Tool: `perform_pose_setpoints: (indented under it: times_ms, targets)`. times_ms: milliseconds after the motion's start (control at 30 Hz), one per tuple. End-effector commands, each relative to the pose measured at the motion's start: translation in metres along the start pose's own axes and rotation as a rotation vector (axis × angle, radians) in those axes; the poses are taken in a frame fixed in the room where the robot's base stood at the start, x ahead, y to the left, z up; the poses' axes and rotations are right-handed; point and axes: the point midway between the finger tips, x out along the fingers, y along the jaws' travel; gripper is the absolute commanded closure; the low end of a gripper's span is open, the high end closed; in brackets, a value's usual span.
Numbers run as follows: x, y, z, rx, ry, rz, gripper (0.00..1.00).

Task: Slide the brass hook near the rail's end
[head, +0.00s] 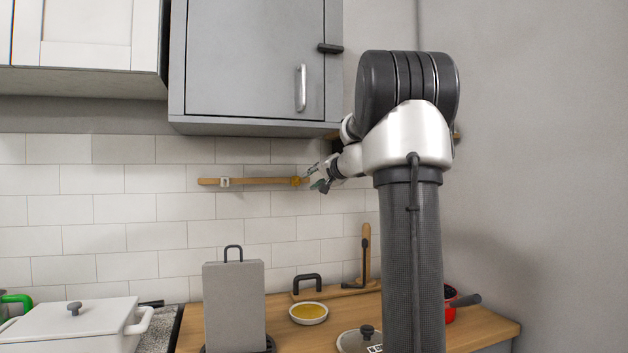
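A wooden rail (262,182) runs level along the white tiled wall, under the grey cabinet. A small brass-coloured piece (297,181), which looks like the brass hook, sits on the rail towards its right end. A pale silver piece (225,182) sits near the rail's left end. My gripper (312,178) is just right of the brass hook, pointing left towards it. Its fingers look spread apart with nothing between them. Whether a fingertip touches the hook is too small to tell. The rail's right end is partly hidden by my gripper.
The grey wall cabinet (250,60) hangs above the rail. On the wooden counter (483,330) below stand a grey block (234,305), a shallow dish (308,313), a lidded pot (358,340) and a red pan (450,305). A white casserole (75,328) is at left. The wall left of the rail is clear.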

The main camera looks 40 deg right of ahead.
Motion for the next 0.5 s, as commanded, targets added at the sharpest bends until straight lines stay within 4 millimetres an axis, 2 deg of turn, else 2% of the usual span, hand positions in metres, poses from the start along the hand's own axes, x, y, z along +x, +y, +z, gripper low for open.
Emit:
perform_pose_setpoints:
  times_ms: [300, 367, 467, 500]
  targets:
    - [0.0, 0.0, 0.0, 0.01, -0.001, -0.001, 0.7]
    - [-0.001, 0.001, 0.006, 0.027, -0.029, 0.001, 0.7]
    - [-0.005, 0.034, 0.032, 0.009, -0.123, 0.073, 0.7]
    - [-0.011, 0.053, 0.048, 0.0, -0.173, 0.115, 0.7]
